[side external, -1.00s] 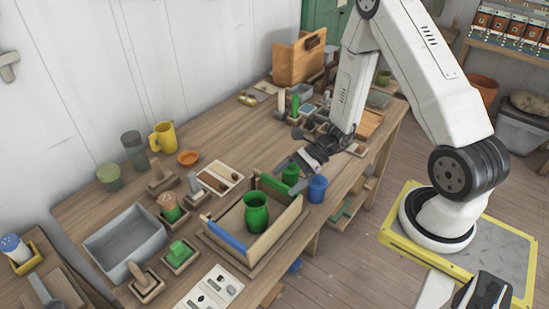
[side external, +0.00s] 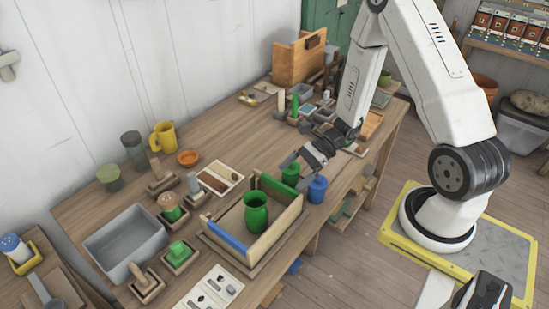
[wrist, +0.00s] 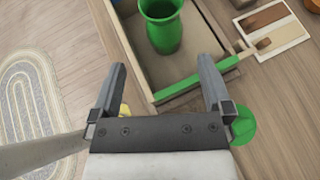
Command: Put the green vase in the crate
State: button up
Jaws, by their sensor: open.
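A green vase (side external: 257,212) with a flared rim stands upright inside a low wooden crate (side external: 277,234). The crate has a blue strip on its near left side. In the wrist view the vase (wrist: 165,35) is at the top, inside the crate walls (wrist: 211,78), beyond my fingertips. My gripper (side external: 297,167) is open and empty, past the crate's far right end. The wrist view shows a gap between the fingers of my gripper (wrist: 162,78), with nothing held.
A green container (side external: 290,172) and a blue one (side external: 317,189) stand close to my gripper, beyond the crate. A grey bin (side external: 126,243) is at the left. Small wooden holders crowd the table left of the crate. Bare tabletop shows behind it.

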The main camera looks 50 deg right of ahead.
jog(key=s+a+r+n+g+h, duration=0.1)
jog(key=r+n+h, duration=0.4)
jog(key=n, duration=0.6)
jog(key=s+a+r+n+g+h, duration=0.1)
jog(key=s+r+n+h, duration=0.2)
jog(key=r+n+h, duration=0.3)
jog(key=n, duration=0.5)
jog(key=shift+s+a, duration=0.2)
jog(key=shift+a, duration=0.1)
